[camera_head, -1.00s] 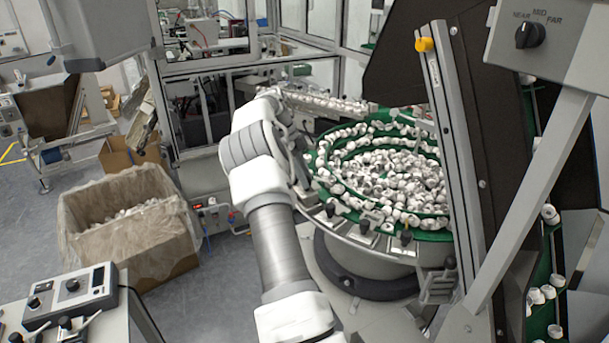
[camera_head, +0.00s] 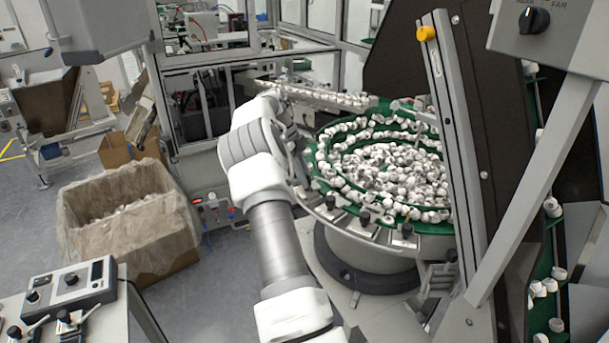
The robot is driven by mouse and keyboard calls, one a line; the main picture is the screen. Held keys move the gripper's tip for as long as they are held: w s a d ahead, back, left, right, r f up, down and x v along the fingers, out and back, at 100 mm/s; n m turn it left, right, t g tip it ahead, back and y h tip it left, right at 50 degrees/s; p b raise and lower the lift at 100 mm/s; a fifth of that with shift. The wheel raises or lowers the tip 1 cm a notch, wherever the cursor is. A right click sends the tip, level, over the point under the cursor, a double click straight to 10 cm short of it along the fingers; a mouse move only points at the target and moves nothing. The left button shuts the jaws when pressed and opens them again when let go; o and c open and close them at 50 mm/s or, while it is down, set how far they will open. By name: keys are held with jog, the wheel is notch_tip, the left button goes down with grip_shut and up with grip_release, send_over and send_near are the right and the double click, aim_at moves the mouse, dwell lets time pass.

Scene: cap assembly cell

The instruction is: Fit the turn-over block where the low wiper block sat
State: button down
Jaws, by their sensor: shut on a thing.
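The bowl feeder (camera_head: 345,232) is right of the middle, with a green spiral track full of white caps. Several small metal blocks with dark knobs sit along its near rim, one (camera_head: 364,218) near the middle and another (camera_head: 406,232) farther right. I cannot tell which place held the low wiper block. I cannot make out the turn-over block. My arm reaches up from the bottom and bends over at the bowl's left rim. My gripper's fingers, and anything between them, are hidden behind my arm.
A lined carton of caps (camera_head: 140,235) stands on the floor at left. A control box (camera_head: 70,290) sits on a bench at lower left. A slanted grey frame with a yellow knob (camera_head: 426,34) blocks the bowl's right side. A cap-filled rail (camera_head: 318,94) runs behind the bowl.

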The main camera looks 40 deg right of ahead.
jog(key=shift+f, duration=0.15)
jog(key=c, duration=0.5)
grip_release()
jog(key=shift+p+v, duration=1.85)
jog(key=shift+v, duration=4.2)
jog(key=shift+a, duration=0.1)
